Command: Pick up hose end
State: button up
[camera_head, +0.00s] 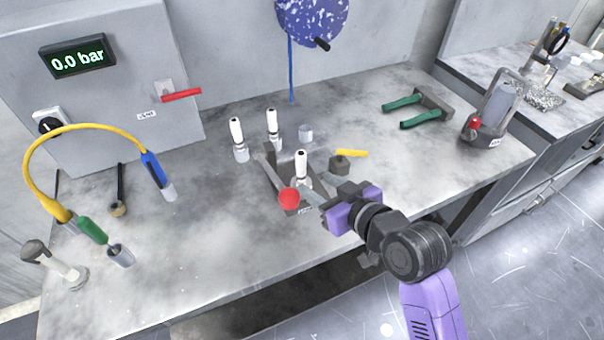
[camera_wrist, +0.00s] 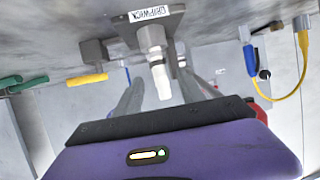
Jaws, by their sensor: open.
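A yellow hose (camera_head: 85,128) arches over the left of the bench. The blue end (camera_wrist: 250,60) and yellow hose (camera_wrist: 303,65) show at the right of the wrist view. My gripper (camera_head: 314,190) is open, well right of both hose ends, by a grey bracket with a white-handled tool. In the wrist view, the white tool appears between my gripper's spread fingers (camera_wrist: 156,75); contact cannot be told.
A grey bracket (camera_head: 285,182) with a red ball knob (camera_head: 289,198) stands close to my gripper. White-handled tools (camera_head: 238,138) stand behind it. A yellow-handled valve (camera_head: 350,154) is just to the right. A box reading 0.0 bar (camera_head: 78,57) stands at back left.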

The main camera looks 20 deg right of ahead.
aim_at(303, 162)
jog(key=shift+n+y, duration=0.3)
jog(key=shift+n, duration=0.1)
jog(key=w+r, duration=0.2)
jog(key=w, duration=0.1)
jog(key=shift+w+a+r, duration=0.1)
jog(key=shift+a+r, duration=0.05)
jog(key=shift+r, duration=0.2)
jog(key=shift+w+a, duration=0.1)
jog(key=shift+w, duration=0.25)
jog(key=p+x, duration=0.1)
jog(key=x, duration=0.6)
jog(key=shift+f, duration=0.1)
jog(key=shift+c, duration=0.5)
grip_shut()
